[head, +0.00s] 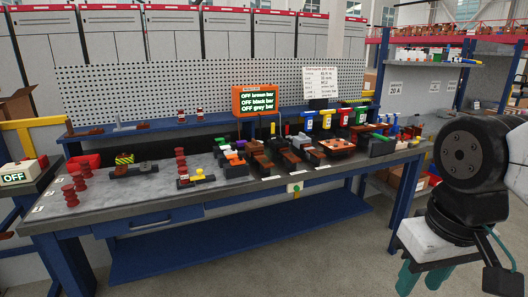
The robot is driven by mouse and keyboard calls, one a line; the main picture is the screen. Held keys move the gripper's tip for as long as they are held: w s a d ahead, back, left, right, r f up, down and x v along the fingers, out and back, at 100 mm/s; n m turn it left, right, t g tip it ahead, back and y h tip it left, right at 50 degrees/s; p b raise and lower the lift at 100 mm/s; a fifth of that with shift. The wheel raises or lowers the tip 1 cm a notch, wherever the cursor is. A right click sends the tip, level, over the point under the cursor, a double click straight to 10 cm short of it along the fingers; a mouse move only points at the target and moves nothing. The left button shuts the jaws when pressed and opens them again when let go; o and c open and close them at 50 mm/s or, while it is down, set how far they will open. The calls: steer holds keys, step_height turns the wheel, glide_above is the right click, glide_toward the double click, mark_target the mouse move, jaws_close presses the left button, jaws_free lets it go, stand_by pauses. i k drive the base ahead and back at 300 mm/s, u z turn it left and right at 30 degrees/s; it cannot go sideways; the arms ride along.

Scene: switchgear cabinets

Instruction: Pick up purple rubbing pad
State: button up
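A small purple item (233,157), likely the purple rubbing pad, sits among several small coloured blocks near the middle of the workbench (125,222). It is too small to make out its exact shape. My gripper (424,281) is at the lower right, in front of and apart from the bench's right end. Its two teal fingers point down with a gap between them, and nothing shows between them. It is far to the right of the purple item.
Dark holders with brown blocks (291,160) stand right of the purple item. Red insulators (70,195) stand at the bench's left end. An orange display (254,100) stands behind. A shelf rack (420,75) is at the back right. Floor in front of the bench is clear.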

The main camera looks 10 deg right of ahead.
mark_target(240, 144)
steer(key=i, duration=2.45)
steer(key=u, duration=0.1)
